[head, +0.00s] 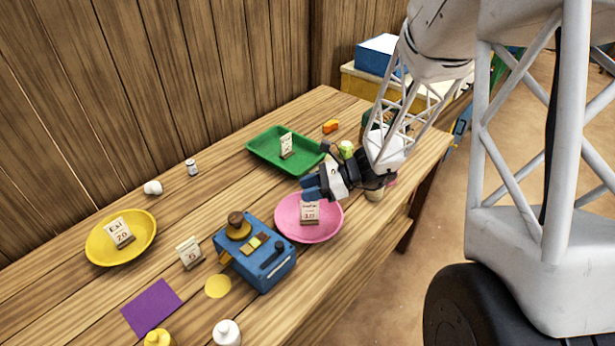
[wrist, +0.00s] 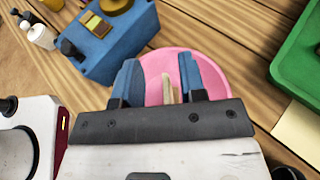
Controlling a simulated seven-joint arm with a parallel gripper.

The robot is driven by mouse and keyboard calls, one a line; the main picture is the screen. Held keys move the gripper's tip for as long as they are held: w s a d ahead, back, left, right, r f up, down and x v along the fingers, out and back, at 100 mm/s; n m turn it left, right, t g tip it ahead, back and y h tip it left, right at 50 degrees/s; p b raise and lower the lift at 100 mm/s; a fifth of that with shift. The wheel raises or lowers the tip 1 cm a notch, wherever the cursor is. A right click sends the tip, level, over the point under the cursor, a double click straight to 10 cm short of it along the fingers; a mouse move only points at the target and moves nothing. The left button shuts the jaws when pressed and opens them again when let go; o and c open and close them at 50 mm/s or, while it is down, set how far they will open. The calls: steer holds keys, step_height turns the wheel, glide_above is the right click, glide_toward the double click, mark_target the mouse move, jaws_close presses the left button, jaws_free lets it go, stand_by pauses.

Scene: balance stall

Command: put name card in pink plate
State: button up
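A pink plate (head: 290,232) lies on the wooden table, and a small name card (head: 309,214) on a brown base stands in it. The pink plate also shows in the wrist view (wrist: 215,73). My gripper (head: 312,187) is just above and behind this card. In the wrist view my gripper (wrist: 162,82) has its two blue fingers apart, and the narrow card (wrist: 168,90) shows between them with gaps. Other name cards stand in the yellow plate (head: 120,233), in the green tray (head: 286,146) and on the table (head: 189,252).
A blue scale-like box (head: 262,265) stands close left of the pink plate. The green tray (head: 257,146) is behind it, the yellow plate (head: 100,255) far left. A purple square (head: 152,308), a yellow disc (head: 218,286) and white bottle (head: 227,333) are at the front left.

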steer(key=shift+s+r, duration=0.1)
steer(key=s+d+r+n+t+h, duration=0.1)
steer(key=s+d+r+n+h, duration=0.3)
steer(key=s+r+n, duration=0.2)
steer(key=s+d+r+n+h, duration=0.4)
steer(key=s+r+n+h, duration=0.1)
steer(key=s, duration=0.6)
steer(key=s+d+r+n+t+h, duration=0.1)
steer(key=s+d+r+n+h, duration=0.3)
steer(key=s+r, duration=0.4)
steer(key=s+d+n, duration=0.1)
steer(key=n, duration=0.1)
steer(key=shift+s+r+n+t+h, duration=0.15)
steer(key=shift+r+n+t+h, duration=0.15)
steer(key=shift+r+n, duration=0.1)
